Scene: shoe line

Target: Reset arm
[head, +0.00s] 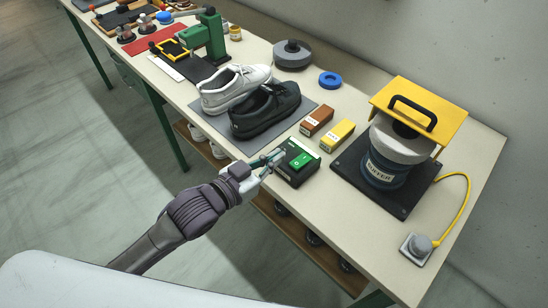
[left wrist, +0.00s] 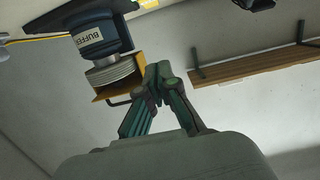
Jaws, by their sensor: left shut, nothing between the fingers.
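My left gripper (head: 276,157) is shut and empty. In the head view its fingertips are at the left side of a black box with a green switch (head: 301,161) near the table's front edge; I cannot tell whether they touch it. In the left wrist view the shut fingers (left wrist: 158,75) point up the picture, with the buffer (left wrist: 95,38) beyond them to the left. My right gripper is in neither view.
The buffer (head: 388,167) with its yellow guard stands on a black base at the right. A white shoe (head: 232,88) and a black shoe (head: 264,108) rest on a grey mat. A brown box (head: 316,121), a yellow box (head: 338,135) and a blue ring (head: 329,79) lie nearby.

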